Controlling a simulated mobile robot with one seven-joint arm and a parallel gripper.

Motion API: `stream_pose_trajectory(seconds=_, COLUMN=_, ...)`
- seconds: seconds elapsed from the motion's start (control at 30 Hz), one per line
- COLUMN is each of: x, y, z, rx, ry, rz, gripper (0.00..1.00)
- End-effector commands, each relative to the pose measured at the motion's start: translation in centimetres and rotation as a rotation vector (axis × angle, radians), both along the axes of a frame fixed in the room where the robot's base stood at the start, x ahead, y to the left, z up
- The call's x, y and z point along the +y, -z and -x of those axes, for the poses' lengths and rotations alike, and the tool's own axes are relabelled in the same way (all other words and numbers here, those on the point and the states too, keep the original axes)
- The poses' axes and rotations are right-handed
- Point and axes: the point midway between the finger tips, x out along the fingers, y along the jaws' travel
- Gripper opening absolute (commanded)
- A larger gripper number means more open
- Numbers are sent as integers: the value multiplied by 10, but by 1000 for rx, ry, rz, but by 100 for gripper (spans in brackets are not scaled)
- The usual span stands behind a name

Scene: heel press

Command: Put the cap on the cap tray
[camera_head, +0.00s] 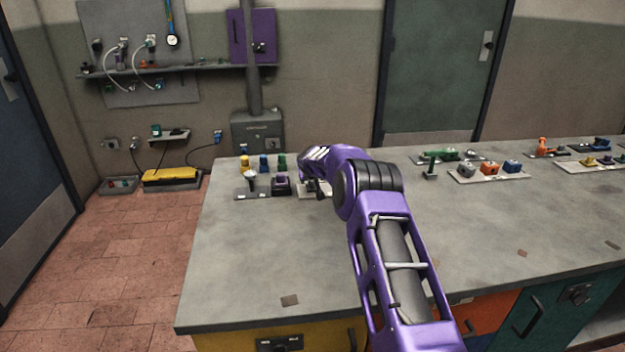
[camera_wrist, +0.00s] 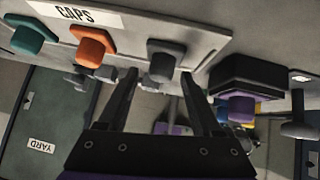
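The cap tray (camera_wrist: 205,42), a pale board labelled CAPS, spans the top of the wrist view. On it are a teal cap (camera_wrist: 35,35), an orange cap (camera_wrist: 92,45) and a dark grey cap (camera_wrist: 162,64), each with a wider base. My gripper (camera_wrist: 159,78) is open, one finger on either side of the grey cap. I cannot tell whether the fingers touch it. In the head view my gripper (camera_head: 318,188) is over the workbench's far side, and my arm hides most of the tray (camera_head: 306,193).
A black block with a purple knob (camera_wrist: 240,106) stands right beside the tray; it also shows in the head view (camera_head: 281,185). Yellow (camera_head: 244,164), blue (camera_head: 263,163) and green (camera_head: 282,160) pieces stand behind it. Another parts board (camera_head: 489,176) lies right. The front bench (camera_head: 270,260) is mostly clear.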

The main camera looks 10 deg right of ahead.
Motion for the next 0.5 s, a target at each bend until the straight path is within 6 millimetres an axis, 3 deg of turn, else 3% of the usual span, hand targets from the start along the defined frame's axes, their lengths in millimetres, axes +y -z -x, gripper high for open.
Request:
stream_pose_trajectory(seconds=0.27, x=0, y=-5, z=0, rx=0, ry=0, rz=0, gripper=66)
stream_pose_trajectory(seconds=0.5, x=3, y=-21, z=17, rx=-2, ry=-2, rz=2, gripper=66)
